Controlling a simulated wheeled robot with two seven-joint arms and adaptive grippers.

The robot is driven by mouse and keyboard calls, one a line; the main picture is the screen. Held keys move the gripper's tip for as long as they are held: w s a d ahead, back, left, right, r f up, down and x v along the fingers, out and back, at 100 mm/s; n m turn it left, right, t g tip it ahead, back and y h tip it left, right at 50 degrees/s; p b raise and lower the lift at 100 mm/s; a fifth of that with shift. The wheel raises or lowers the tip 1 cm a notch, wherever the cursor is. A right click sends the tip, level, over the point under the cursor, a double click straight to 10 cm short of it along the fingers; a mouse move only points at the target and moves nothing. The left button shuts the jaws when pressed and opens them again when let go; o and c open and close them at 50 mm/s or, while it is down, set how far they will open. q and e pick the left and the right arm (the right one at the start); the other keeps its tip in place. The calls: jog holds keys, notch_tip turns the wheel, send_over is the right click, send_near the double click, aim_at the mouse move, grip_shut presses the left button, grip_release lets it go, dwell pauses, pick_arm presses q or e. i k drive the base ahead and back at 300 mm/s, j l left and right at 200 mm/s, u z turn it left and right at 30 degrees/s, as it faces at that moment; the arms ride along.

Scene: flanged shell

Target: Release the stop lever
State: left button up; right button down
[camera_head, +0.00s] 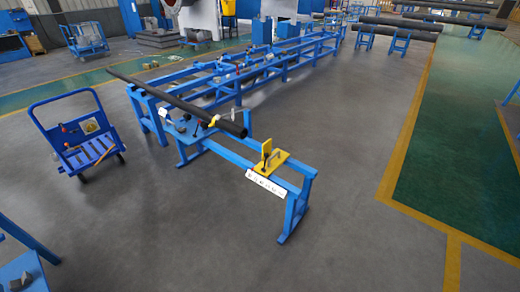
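A yellow stop bracket (287,156) is mounted on the near end of the blue pipe bench (230,155). It has an upright yellow plate and a small dark part beside it, which may be the lever; it is too small to tell its position. A white label plate (266,183) with dark markings is below it on the bench. Neither of my grippers is in view.
A blue cart (85,138) stands to the left. Long blue racks (290,60) run behind the bench. More pipes (400,23) lie on stands at the back right. Grey floor is clear in front and right of the bench, up to a yellow line and green floor.

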aim_at(265, 155)
jog(key=i+j, duration=0.2)
jog(key=i, duration=0.25)
jog(key=i+j+z, duration=0.15)
jog(key=i, duration=0.3)
jog(key=i+j+z, duration=0.2)
jog(key=i+j, duration=0.15)
jog(key=i+j+z, duration=0.15)
jog(key=i+j, duration=0.2)
jog(key=j, duration=0.2)
